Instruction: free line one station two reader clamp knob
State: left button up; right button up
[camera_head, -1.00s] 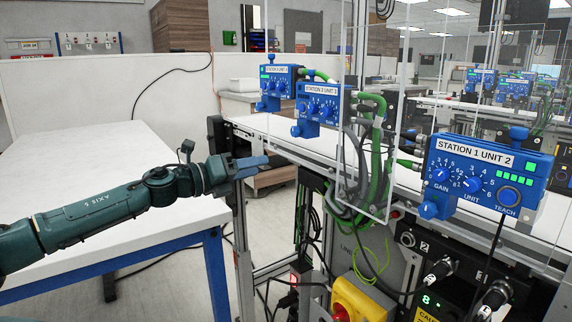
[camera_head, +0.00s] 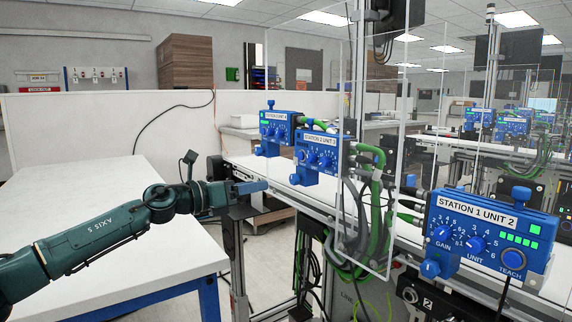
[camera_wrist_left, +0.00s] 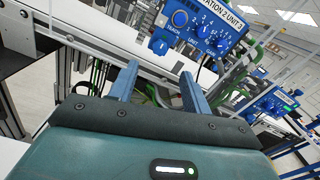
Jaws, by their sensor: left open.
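The blue reader labelled station 2 unit 3 (camera_head: 314,156) hangs at the conveyor, in the middle of the head view. It also shows at the top of the left wrist view (camera_wrist_left: 201,26). A blue knob (camera_head: 295,179) sticks out at its lower left; in the wrist view this knob (camera_wrist_left: 159,44) lies beyond the fingers. My left gripper (camera_head: 250,187) is open and empty, left of the reader and a little below the knob, apart from it. Its two blue fingers (camera_wrist_left: 158,84) point toward the reader's underside. My right gripper is not in view.
Another reader (camera_head: 275,131) hangs farther back, and the station 1 unit 2 reader (camera_head: 482,234) is nearer at right. A clear panel (camera_head: 372,250) and green hoses (camera_head: 376,205) stand right of the middle reader. A white table (camera_head: 85,215) lies under my left arm.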

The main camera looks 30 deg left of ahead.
aim_at(292, 179)
pick_arm(q)
jog(key=p+x, duration=0.4)
jog(key=x, duration=0.6)
jog(key=shift+d, duration=0.1)
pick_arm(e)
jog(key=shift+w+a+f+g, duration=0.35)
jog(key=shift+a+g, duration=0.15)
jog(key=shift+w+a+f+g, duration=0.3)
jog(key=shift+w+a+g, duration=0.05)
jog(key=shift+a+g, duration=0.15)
pick_arm(q)
jog(key=shift+s, duration=0.1)
jog(key=c, duration=1)
